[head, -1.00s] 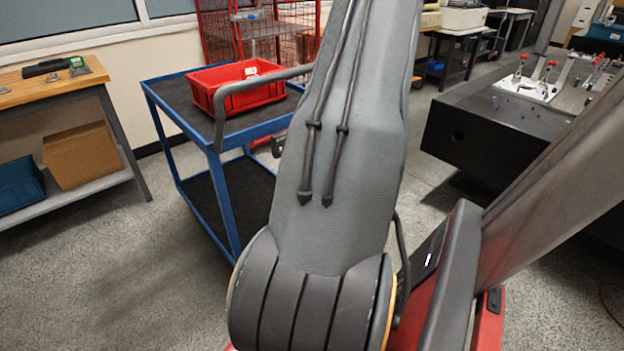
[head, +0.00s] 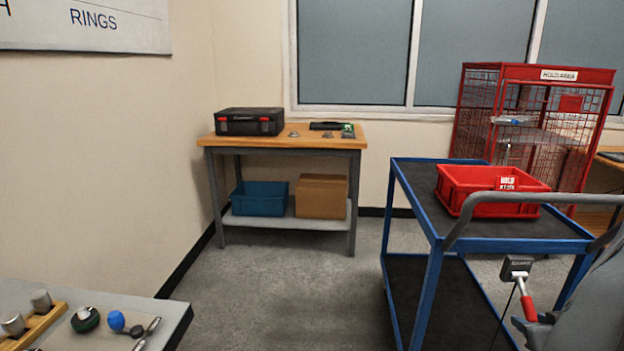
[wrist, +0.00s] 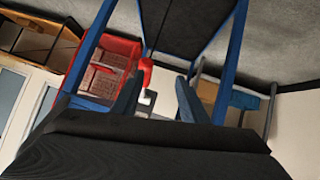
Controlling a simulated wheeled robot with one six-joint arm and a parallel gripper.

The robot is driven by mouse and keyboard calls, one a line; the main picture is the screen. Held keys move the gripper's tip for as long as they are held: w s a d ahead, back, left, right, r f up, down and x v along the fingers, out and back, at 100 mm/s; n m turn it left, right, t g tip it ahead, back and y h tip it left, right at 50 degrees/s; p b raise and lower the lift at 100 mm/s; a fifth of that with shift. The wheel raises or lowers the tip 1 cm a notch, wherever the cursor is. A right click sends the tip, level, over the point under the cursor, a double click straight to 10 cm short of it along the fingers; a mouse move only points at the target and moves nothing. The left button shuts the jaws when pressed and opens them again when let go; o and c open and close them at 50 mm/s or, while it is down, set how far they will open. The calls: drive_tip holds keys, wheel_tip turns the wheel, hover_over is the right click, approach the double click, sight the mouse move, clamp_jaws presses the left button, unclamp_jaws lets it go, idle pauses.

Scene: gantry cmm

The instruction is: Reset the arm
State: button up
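My gripper (wrist: 160,82) shows in the wrist view with its two fingers apart and a gap between them. That view is upside down, with the blue cart's dark shelf and frame at the top. A small red thing (wrist: 145,72) shows beside the left finger; I cannot tell whether they touch. In the head view, part of my grey arm (head: 598,305) enters at the lower right edge. Close to it is a small grey-headed device with a red handle (head: 528,307) and a dark cable; what supports it is unclear.
A blue cart (head: 430,290) carries a red bin (head: 490,208) at the right. A red cage (head: 535,73) stands behind it. A wooden-topped bench (head: 285,142) holds a black case (head: 249,122). A grey table (head: 150,308) with small parts is at lower left. Floor between is clear.

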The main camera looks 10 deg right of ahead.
drive_tip(key=w+a+r+n+g+y+p, duration=0.1)
drive_tip(key=w+a+r+g+y, duration=0.3)
drive_tip(key=a, duration=0.6)
drive_tip(key=w+a+r+n+g+h+p, duration=0.1)
drive_tip(key=w+a+r, duration=0.2)
drive_tip(key=w+a, duration=0.45)
drive_tip(key=s+a+r+g+y, duration=0.1)
drive_tip(key=s+a+r, duration=0.1)
drive_tip(key=a, duration=0.6)
drive_tip(key=s+a+r+n+g+y+p, duration=0.1)
drive_tip(key=s+a+r+g, duration=0.1)
drive_tip(key=s+a, duration=0.3)
drive_tip(key=s+a+r+g+p, duration=0.1)
drive_tip(key=s+a+r, duration=0.2)
drive_tip(key=a, duration=1)
drive_tip(key=shift+s+a+r+g+y, duration=0.3)
drive_tip(key=shift+s+r+y, duration=0.1)
drive_tip(key=shift+r, duration=0.3)
